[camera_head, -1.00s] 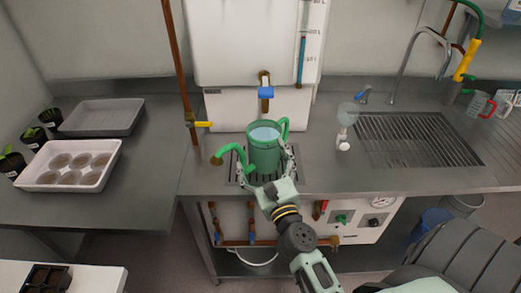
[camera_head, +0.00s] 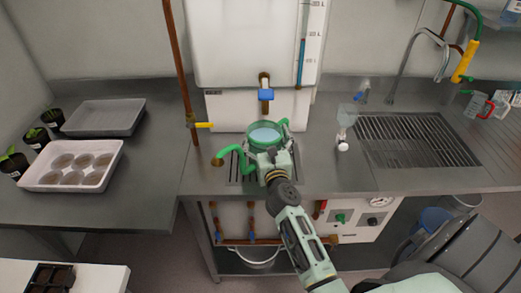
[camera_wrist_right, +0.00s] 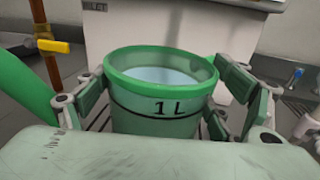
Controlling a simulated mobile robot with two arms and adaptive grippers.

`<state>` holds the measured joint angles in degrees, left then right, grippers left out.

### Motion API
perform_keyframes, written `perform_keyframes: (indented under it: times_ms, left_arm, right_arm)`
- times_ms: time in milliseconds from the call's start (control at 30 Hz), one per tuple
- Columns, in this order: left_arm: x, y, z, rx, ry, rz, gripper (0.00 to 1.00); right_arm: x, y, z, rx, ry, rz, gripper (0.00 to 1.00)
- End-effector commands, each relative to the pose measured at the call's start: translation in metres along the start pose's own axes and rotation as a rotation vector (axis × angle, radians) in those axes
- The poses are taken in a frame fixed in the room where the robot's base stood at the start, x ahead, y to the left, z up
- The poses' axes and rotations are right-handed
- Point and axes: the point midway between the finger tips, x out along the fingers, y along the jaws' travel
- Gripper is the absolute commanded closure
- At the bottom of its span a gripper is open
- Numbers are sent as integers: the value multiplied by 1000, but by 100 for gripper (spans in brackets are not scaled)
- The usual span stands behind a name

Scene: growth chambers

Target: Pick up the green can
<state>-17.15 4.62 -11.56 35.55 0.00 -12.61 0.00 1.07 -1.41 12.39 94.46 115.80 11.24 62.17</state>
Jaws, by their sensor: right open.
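The green can (camera_head: 267,134) stands upright on the drain grate under the white tank's tap. It is filled with water, and its green spout reaches out to the left. In the right wrist view the can (camera_wrist_right: 157,125) carries a "1 L" mark and sits between the open fingers of my right gripper (camera_wrist_right: 158,108). In the head view my right gripper (camera_head: 270,152) is right in front of the can, its fingers on both sides and partly hidden. The can's lower part is hidden behind the gripper. My left gripper is not in view.
The white tank (camera_head: 245,45) with its blue-handled tap (camera_head: 266,95) stands behind and above the can. A copper pipe with a yellow valve handle (camera_head: 203,125) is at left. A spray bottle (camera_head: 344,128) stands at right, beside the sink grate (camera_head: 415,140).

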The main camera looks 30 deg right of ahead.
Motion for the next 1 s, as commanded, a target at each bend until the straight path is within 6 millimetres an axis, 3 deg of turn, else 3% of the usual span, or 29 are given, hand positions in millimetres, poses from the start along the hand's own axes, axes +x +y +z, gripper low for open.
perform_keyframes:
  times_ms: [100, 333, 1000]
  left_arm:
    - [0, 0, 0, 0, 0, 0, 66]
    - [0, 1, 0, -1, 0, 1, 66]
    - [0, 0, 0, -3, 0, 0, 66]
  right_arm:
    - [10, 0, 0, 0, 0, 1, 14]
    - [10, 0, 0, 0, 0, 1, 14]
    - [10, 0, 0, 0, 0, 1, 73]
